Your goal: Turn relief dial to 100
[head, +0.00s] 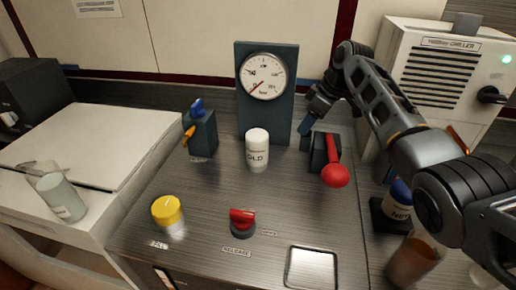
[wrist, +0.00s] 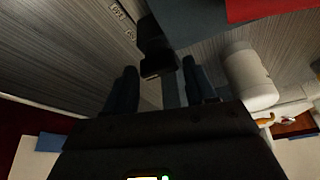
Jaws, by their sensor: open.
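The task's relief dial cannot be told for sure. A yellow-topped knob (head: 168,212) stands at the front left of the metal top; its label is too small to read surely. A red knob (head: 242,220) sits at front centre, with a label like RELEASE. A round gauge (head: 264,77) on a dark upright panel (head: 245,125) has its needle at lower left. My gripper (head: 306,128) is open at the panel's right edge, beside the black lever base (head: 324,152). In the wrist view my gripper (wrist: 160,85) has its fingers apart, with a dark block (wrist: 155,48) showing between and beyond them.
A red-balled lever (head: 335,175) stands right of the white jar (head: 257,150), which also shows in the wrist view (wrist: 248,78). A blue-topped switch block (head: 200,132) is left. A square tray (head: 312,268) lies in front. Bottles crowd the right. Metal between knobs is clear.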

